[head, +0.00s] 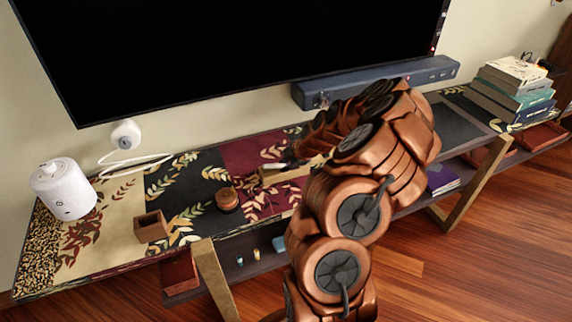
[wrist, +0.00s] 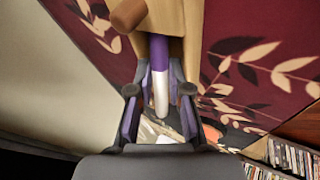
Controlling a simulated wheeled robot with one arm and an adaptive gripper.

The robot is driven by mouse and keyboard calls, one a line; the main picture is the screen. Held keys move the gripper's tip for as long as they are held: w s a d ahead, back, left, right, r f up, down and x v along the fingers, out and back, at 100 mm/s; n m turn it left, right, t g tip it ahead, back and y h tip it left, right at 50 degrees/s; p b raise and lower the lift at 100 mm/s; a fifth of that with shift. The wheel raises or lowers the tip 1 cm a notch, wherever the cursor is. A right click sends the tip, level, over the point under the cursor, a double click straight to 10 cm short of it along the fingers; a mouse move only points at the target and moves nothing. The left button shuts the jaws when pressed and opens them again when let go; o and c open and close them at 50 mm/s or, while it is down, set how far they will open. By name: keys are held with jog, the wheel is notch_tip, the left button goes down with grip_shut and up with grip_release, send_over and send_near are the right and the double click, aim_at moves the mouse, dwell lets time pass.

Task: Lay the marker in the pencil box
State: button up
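A purple marker with a white end (wrist: 161,88) lies between the two fingers of my gripper (wrist: 160,76), which sit close against its sides. The tan wooden pencil box (wrist: 176,22) is just beyond the fingertips in the wrist view, with the marker's far end in front of it. In the head view the box (head: 286,174) shows as a pale tan strip on the table, partly hidden by my arm. My gripper (head: 290,158) is low beside it there, and the marker cannot be made out. Whether the marker touches the box is unclear.
A round brown jar (head: 227,200), a small brown open box (head: 151,227) and a white cylinder (head: 63,190) stand on the patterned table to the left. A dark soundbar (head: 440,70) and screen (head: 230,50) are behind. Books (head: 514,88) are stacked at right.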

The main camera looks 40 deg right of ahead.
jog(key=o, duration=0.5)
jog(key=o, duration=0.4)
jog(key=shift+r, duration=0.1)
dwell(0.6)
jog(key=shift+r+b, duration=0.75)
jog(key=shift+r, duration=0.95)
jog(key=shift+r+b, duration=0.5)
jog(key=shift+r, duration=1.25)
